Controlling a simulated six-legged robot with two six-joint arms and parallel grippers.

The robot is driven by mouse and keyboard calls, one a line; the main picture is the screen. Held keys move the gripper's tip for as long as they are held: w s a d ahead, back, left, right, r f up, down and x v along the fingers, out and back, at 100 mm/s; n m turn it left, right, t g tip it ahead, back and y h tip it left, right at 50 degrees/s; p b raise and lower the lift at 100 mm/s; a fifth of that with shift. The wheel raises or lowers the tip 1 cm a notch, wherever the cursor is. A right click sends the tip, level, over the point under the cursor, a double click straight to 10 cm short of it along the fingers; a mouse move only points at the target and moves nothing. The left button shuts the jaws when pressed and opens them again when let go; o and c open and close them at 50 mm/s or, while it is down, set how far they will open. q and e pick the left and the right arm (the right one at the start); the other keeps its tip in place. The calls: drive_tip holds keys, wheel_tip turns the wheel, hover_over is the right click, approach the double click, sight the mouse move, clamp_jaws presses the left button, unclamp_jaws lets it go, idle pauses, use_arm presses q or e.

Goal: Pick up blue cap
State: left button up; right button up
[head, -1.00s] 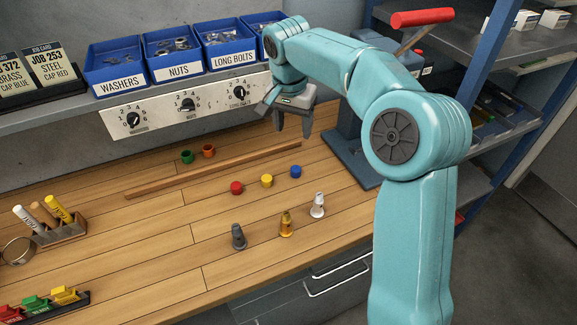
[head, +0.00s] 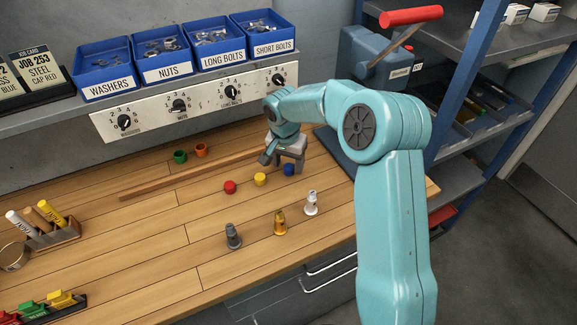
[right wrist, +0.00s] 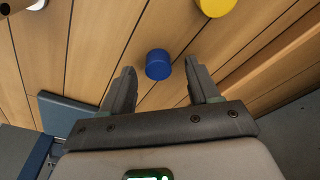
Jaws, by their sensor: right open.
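The blue cap (head: 289,169) is a short round cap on the wooden bench, at the right end of a row with a yellow cap (head: 260,179) and a red cap (head: 230,187). My right gripper (head: 288,168) is right by it, pointing down. In the right wrist view the blue cap (right wrist: 158,64) shows just beyond and between the two fingertips of my open right gripper (right wrist: 160,80). No contact with the fingers shows. My left gripper is not in view.
Grey, brass and white fittings (head: 233,236) stand in front of the caps. A wooden strip (head: 195,178) lies behind them, with green and orange cups (head: 180,156) beyond. A blue-grey press (head: 375,62) stands at the right. Bench between is clear.

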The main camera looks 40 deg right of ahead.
drive_tip(key=shift+d+f, duration=0.15)
drive_tip(key=shift+f, duration=0.2)
drive_tip(key=shift+s+r, duration=0.1)
drive_tip(key=shift+s, duration=0.15)
drive_tip(key=shift+w, duration=0.2)
drive_tip(key=c, duration=1.1)
drive_tip(key=shift+s, duration=0.1)
